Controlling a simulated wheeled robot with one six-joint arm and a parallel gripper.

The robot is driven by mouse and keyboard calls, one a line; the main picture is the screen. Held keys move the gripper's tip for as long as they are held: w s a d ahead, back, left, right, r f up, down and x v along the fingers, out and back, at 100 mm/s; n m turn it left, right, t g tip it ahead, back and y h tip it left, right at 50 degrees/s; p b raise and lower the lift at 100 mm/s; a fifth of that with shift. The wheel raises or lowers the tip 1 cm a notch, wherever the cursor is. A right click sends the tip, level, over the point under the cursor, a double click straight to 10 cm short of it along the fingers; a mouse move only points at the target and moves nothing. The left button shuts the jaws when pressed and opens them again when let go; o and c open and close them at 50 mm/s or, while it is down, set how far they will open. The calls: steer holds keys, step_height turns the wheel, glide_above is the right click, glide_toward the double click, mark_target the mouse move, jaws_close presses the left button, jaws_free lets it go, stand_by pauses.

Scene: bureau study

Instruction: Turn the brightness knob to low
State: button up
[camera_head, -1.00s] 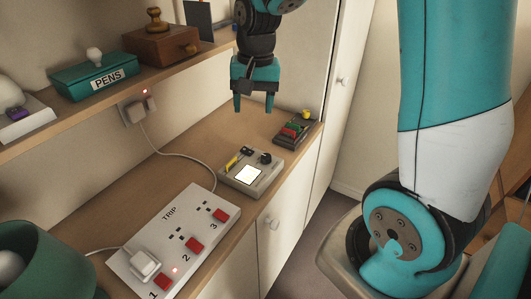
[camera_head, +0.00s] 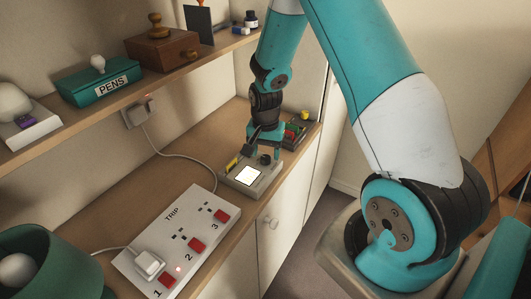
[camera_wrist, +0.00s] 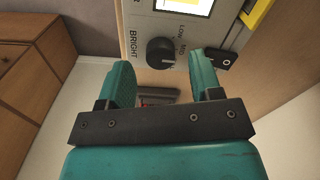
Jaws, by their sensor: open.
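The brightness knob (camera_head: 265,159) is black and round, on a small grey box (camera_head: 240,187) with a lit white panel. In the wrist view the knob (camera_wrist: 160,52) sits ahead of the fingertips, with printed labels BRIGHT, MID and LOW around it. A pale line on the knob seems to point toward the MID side, but I cannot be sure. My gripper (camera_head: 264,148) points down just above the knob. In the wrist view its teal fingers (camera_wrist: 160,72) are open, one on each side of the knob, with nothing held. I cannot tell whether they touch it.
A black part (camera_wrist: 226,60) of the box is close to the right finger. A yellow piece (camera_head: 232,164) is on the box's left side. A socket strip (camera_head: 180,235) lies in front. A shelf (camera_head: 115,105) runs along the left wall.

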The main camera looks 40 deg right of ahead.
steer(key=shift+f, duration=1.1)
steer(key=c, duration=0.9)
steer(key=shift+c, duration=0.2)
steer(key=shift+n, duration=0.3)
steer(key=n+b, duration=0.1)
steer(key=n, duration=0.3)
steer(key=n+b, duration=0.1)
steer(key=n, duration=0.4)
steer(key=shift+n, duration=0.3)
